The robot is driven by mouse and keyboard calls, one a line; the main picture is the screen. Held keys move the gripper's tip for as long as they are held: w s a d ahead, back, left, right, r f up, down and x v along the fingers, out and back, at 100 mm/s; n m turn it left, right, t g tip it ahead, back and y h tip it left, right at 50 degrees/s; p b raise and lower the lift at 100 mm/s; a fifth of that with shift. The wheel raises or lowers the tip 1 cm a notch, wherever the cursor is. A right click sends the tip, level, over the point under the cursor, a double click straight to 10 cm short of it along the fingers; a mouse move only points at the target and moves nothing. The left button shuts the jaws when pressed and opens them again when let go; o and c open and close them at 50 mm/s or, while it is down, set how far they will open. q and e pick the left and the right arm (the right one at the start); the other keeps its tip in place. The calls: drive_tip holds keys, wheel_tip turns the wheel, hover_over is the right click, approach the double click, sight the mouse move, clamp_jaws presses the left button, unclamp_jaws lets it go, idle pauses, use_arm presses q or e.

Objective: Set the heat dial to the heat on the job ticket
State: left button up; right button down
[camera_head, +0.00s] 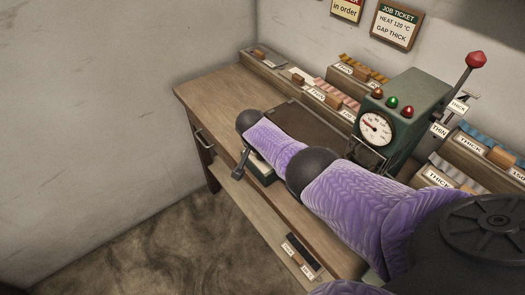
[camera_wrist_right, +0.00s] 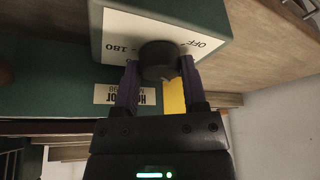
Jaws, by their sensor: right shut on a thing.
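The job ticket (camera_head: 397,25) on the back wall reads HEAT 120 °C and GAP THICK. In the right wrist view the heat dial (camera_wrist_right: 158,54) is a dark round knob on a green box. Its white scale plate (camera_wrist_right: 121,36) appears upside down, with OFF and 180 legible and other marks hidden. My right gripper (camera_wrist_right: 158,72) is shut on the knob, one purple finger at each side. A yellow strip (camera_wrist_right: 174,96) shows below the knob, between the fingers. In the head view my right gripper is at the bench's front edge, and the dial is mostly hidden. My left gripper is not in view.
A green machine (camera_head: 405,103) stands on the wooden bench (camera_head: 215,95), with a round gauge (camera_head: 375,129), coloured lamps and a red-knobbed lever (camera_head: 476,60). Labelled trays (camera_head: 325,97) line the back. THIN and THICK marks stand beside the lever. The bench's left end is clear.

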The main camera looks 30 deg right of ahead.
drive_tip(key=m, duration=0.1)
drive_tip(key=m+g+b, duration=0.1)
drive_tip(key=shift+f+m+b, duration=0.2)
drive_tip(key=shift+m+b, duration=0.1)
drive_tip(key=shift+w+r+m+g+h+b, duration=0.1)
drive_tip(key=shift+m+g+h+b, duration=0.3)
drive_tip(key=shift+m+b, duration=0.6)
drive_tip(key=shift+m, duration=0.3)
drive_tip(key=shift+r, duration=0.1)
drive_tip(key=shift+c, duration=2.1)
unclamp_jaws()
